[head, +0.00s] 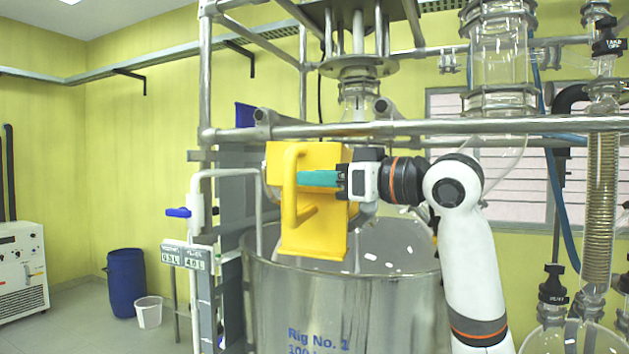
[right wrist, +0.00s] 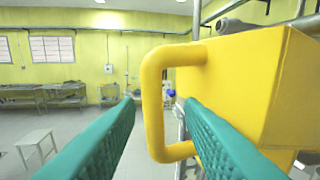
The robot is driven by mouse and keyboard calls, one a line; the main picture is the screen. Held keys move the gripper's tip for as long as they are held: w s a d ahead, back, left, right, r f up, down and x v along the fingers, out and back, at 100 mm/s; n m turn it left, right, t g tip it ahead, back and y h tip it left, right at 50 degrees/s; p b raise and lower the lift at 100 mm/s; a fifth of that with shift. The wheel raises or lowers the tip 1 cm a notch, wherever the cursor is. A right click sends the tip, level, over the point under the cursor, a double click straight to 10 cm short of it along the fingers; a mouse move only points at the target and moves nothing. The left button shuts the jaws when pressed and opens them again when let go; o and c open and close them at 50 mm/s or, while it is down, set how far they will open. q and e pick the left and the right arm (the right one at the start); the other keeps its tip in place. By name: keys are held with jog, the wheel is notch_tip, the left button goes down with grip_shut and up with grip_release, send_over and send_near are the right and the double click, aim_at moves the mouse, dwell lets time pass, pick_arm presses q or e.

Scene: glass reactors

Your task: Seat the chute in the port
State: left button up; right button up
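The yellow chute (head: 325,235) is a boxy body with a loop handle (head: 290,185) on its side; it stands upright at the near left rim of the steel vessel (head: 340,300). What bears it is hidden. In the right wrist view the chute (right wrist: 245,85) fills the right side. My right gripper (head: 310,178) is at the handle, its teal fingers pointing left. In the right wrist view the fingers (right wrist: 157,100) are apart, with the handle bar (right wrist: 152,100) between them and a gap on the left. I cannot single out the port. My left gripper is out of view.
A horizontal steel rail (head: 430,127) crosses just above the chute. A glass neck (head: 360,92) hangs behind it, and glass columns (head: 600,180) stand at the right. A bent white pipe (head: 215,172) with a blue valve handle is left. The floor (head: 110,325) at far left is partly free.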

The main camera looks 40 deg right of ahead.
jog(key=o, duration=0.6)
jog(key=shift+c, duration=0.2)
jog(key=shift+f, duration=0.1)
jog(key=shift+s, duration=0.1)
jog(key=b+v, duration=0.3)
jog(key=v, duration=0.9)
jog(key=shift+b, duration=0.35)
